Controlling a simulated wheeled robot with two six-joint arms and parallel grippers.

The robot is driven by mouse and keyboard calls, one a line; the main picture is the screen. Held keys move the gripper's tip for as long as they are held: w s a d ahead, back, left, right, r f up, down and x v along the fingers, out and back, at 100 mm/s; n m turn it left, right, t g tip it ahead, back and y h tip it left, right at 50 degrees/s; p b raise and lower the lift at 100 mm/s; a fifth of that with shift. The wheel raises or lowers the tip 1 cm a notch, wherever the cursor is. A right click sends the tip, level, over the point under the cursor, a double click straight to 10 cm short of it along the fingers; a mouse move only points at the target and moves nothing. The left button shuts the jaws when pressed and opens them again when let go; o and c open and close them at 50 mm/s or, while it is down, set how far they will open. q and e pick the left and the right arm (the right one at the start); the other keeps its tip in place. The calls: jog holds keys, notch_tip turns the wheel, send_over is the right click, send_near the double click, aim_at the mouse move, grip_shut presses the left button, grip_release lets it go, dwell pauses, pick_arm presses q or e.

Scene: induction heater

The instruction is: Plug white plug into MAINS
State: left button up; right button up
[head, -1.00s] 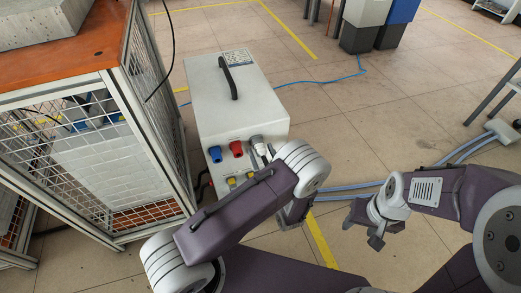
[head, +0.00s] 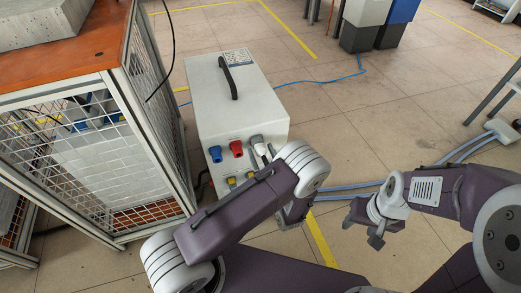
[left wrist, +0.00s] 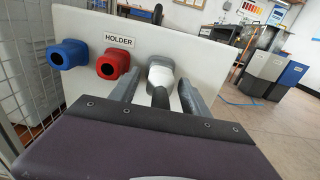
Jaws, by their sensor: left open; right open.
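My left gripper (left wrist: 157,92) is open, with one finger on each side of the plug and cable. A small gap shows beside the fingers, and contact cannot be judged. In the head view the plug (head: 261,150) is partly hidden by my left arm. My right gripper (head: 364,225) is open and empty over the floor at the right. No MAINS label is readable.
A blue connector (left wrist: 69,54) and a red connector (left wrist: 113,63) stick out left of the plug. The box (head: 230,100) has a black handle on top. A mesh-sided frame (head: 160,130) stands close on its left. The floor to the right is mostly open, with cables across it.

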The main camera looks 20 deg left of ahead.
aim_at(263, 157)
dwell(0.3)
pick_arm(q)
grip_shut()
jog(key=shift+p+v, duration=0.8)
jog(key=shift+v, duration=2.15)
